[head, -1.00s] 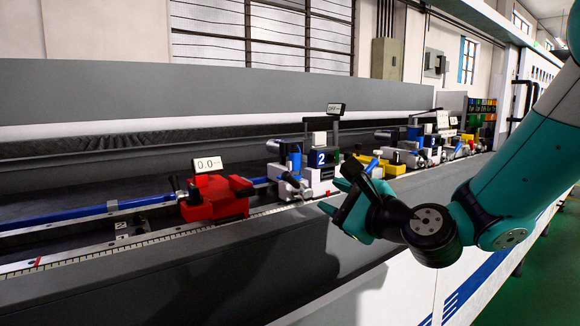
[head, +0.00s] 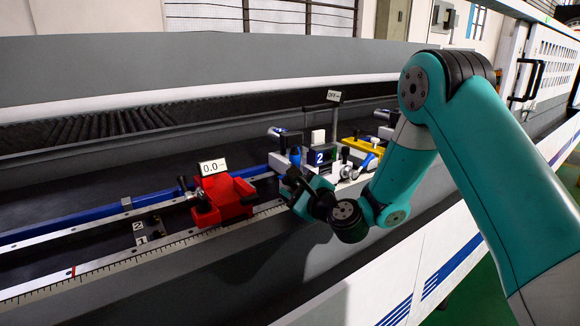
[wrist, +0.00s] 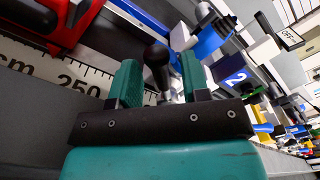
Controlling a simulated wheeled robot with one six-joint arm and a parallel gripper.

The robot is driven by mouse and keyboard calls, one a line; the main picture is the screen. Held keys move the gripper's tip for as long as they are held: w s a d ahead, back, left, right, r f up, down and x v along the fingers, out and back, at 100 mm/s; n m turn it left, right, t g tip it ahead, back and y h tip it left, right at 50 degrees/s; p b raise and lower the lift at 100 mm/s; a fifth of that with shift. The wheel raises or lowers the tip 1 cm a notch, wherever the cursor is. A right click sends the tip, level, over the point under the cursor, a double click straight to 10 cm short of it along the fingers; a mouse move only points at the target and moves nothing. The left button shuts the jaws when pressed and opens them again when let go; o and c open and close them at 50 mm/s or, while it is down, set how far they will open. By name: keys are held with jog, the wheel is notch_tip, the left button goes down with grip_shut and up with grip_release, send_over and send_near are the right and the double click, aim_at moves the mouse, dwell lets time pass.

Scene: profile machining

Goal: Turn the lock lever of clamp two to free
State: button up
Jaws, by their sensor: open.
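Clamp two (head: 320,156), blue and white with a "2" on a dark housing, stands on the rail just beyond my gripper (head: 297,190). The same clamp shows at the upper right in the wrist view (wrist: 237,79). In the wrist view, a lever with a black rounded knob (wrist: 156,57) and a silver stem stands at the front of the clamp. My gripper (wrist: 160,76) is open, its two teal fingers on either side of this lever. I cannot tell whether either finger touches it. In the head view my gripper hides the lever.
A red block (head: 225,196) with a "0.0" display sits on the rail left of my gripper. A sign reading OFF (head: 334,95) stands above the clamp. A yellow part (head: 364,147) lies to the right. A graduated scale (head: 120,268) runs along the front edge.

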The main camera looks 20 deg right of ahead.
jog(key=shift+p+x, duration=0.7)
jog(key=shift+x, duration=0.2)
grip_shut()
jog(key=shift+r+p, duration=0.1)
jog(key=shift+p, duration=0.2)
